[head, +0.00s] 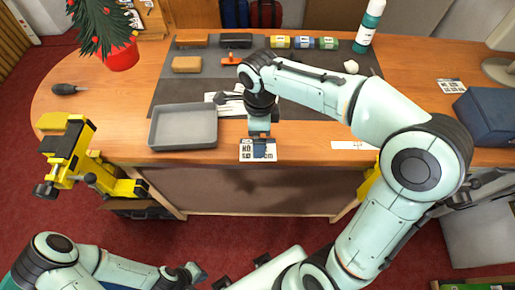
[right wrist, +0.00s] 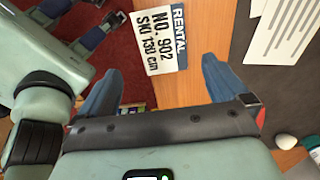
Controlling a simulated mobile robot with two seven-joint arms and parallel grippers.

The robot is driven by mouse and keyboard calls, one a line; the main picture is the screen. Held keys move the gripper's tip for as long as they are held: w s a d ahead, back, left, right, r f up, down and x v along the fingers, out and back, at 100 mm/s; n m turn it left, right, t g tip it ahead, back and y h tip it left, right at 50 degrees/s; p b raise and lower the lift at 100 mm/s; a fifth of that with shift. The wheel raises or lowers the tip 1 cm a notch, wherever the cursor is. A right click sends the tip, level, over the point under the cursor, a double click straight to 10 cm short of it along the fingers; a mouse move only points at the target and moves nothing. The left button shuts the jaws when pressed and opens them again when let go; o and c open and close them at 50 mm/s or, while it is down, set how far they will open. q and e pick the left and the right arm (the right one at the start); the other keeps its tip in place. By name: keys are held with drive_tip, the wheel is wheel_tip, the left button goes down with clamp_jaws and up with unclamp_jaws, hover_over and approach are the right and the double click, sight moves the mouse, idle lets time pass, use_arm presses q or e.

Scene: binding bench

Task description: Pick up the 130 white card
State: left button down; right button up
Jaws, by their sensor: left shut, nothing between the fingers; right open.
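The white 130 card (head: 245,153) lies at the bench's front edge, seemingly overhanging it. In the right wrist view the card (right wrist: 153,42) has a blue "RENTAL" band and reads "NO. 902, SKI 130 cm". My right gripper (head: 258,140) is above the card in the head view, partly covering it. In the wrist view its two blue fingers (right wrist: 162,88) are spread wide with nothing between them, and the card lies ahead of them. My left gripper (head: 197,272) is shut and empty, low in front of the bench and away from the card.
A grey tray (head: 184,127) stands left of the card on a dark mat (head: 165,90). A yellow clamp (head: 70,145) is at the left edge. A white strip (head: 353,146) lies to the right, with another card (head: 451,86) and a blue box (head: 487,115) farther right.

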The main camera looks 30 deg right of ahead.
drive_tip(key=f, duration=0.6)
drive_tip(key=shift+w+f, duration=0.25)
drive_tip(key=shift+f, duration=0.1)
drive_tip(key=c, duration=1)
